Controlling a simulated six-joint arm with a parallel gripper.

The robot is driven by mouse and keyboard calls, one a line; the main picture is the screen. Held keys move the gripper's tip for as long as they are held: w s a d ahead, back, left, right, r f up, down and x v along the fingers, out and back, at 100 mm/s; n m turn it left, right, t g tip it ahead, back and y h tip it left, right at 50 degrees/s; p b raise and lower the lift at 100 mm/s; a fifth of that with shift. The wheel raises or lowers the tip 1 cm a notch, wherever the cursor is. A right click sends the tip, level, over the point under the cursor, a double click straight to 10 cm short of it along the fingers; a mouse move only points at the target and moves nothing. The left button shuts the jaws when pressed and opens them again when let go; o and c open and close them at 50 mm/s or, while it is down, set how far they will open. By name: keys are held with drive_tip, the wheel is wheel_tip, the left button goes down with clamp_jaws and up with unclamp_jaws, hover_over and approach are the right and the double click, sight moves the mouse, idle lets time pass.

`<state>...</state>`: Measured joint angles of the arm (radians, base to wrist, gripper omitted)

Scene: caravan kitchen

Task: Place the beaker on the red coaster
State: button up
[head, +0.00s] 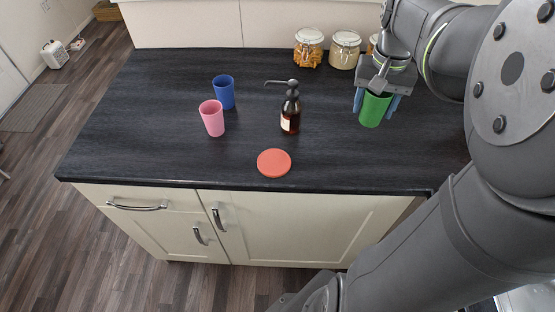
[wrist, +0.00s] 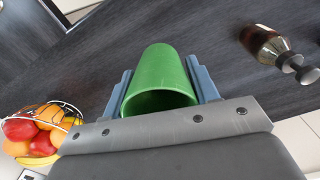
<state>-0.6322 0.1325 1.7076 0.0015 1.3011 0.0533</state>
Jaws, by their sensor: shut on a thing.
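The green beaker (head: 374,109) is at the right of the counter in the head view, its open mouth up and leaning slightly. My gripper (head: 376,100) is shut on it, one finger on each side. In the wrist view the green beaker (wrist: 157,78) sits between the two blue-grey fingers of my gripper (wrist: 160,90). I cannot tell whether its base touches the counter. The red coaster (head: 274,162) lies flat near the counter's front edge, left of my gripper, with nothing on it. The coaster does not show in the wrist view.
A soap dispenser (head: 290,112) stands between the beaker and the other cups, behind the coaster; it also shows in the wrist view (wrist: 268,45). A pink cup (head: 212,118) and a blue cup (head: 223,92) stand left. Jars (head: 308,50) line the back. A fruit basket (wrist: 40,132) shows in the wrist view.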

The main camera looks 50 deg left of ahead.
drive_tip(key=s+a+f+n, duration=0.2)
drive_tip(key=s+a, duration=0.2)
drive_tip(key=s, duration=0.7)
hover_over(274, 161)
wheel_tip(274, 161, down, 7)
drive_tip(key=shift+d+r, duration=0.1)
drive_tip(key=shift+f, duration=2)
drive_tip(key=o, duration=0.5)
drive_tip(key=shift+f, duration=0.15)
drive_tip(key=o, duration=0.5)
